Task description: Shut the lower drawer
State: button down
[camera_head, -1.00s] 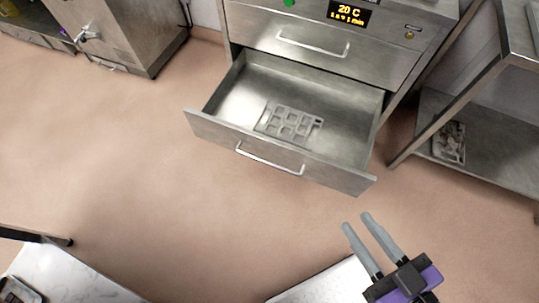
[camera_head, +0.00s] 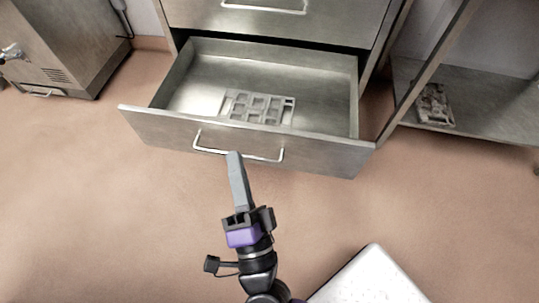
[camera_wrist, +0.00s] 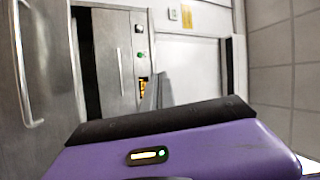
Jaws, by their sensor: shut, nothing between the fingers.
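The lower drawer (camera_head: 325,157) is pulled far out of the steel cabinet in the head view. Its bar handle (camera_head: 240,155) runs across the front panel. A grey mould tray (camera_head: 258,108) with square pockets lies inside the drawer. My gripper (camera_head: 234,156) is shut and empty, its fingers pointing at the drawer front. The fingertips appear at the handle's left half; whether they touch it I cannot tell. In the wrist view a steel panel with a bar handle (camera_wrist: 24,70) stands at the left, and the finger (camera_wrist: 152,95) shows beyond the purple gripper body.
The upper drawer (camera_head: 285,18) above is closed. A steel shelf unit (camera_head: 470,90) with a mould tray (camera_head: 434,104) stands at right. A steel appliance (camera_head: 75,45) stands at back left. A white surface (camera_head: 368,280) is at the lower right. The floor at left is clear.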

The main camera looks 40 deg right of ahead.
notch_tip(320, 180, down, 9)
jog(key=w+m+g+h+b, duration=0.2)
jog(key=w+m+g+h, duration=0.15)
jog(key=m, duration=0.25)
jog(key=m+g+h, duration=0.2)
jog(key=m+g, duration=0.1)
jog(key=g, duration=0.2)
send_near(272, 133)
jog(key=shift+y, duration=0.25)
jog(key=b+x, duration=0.1)
jog(key=x, duration=0.2)
jog(key=b+x, duration=0.2)
jog(key=x, duration=0.1)
jog(key=shift+w+d+r, duration=0.2)
jog(key=shift+d, duration=0.15)
jog(key=shift+d, duration=0.1)
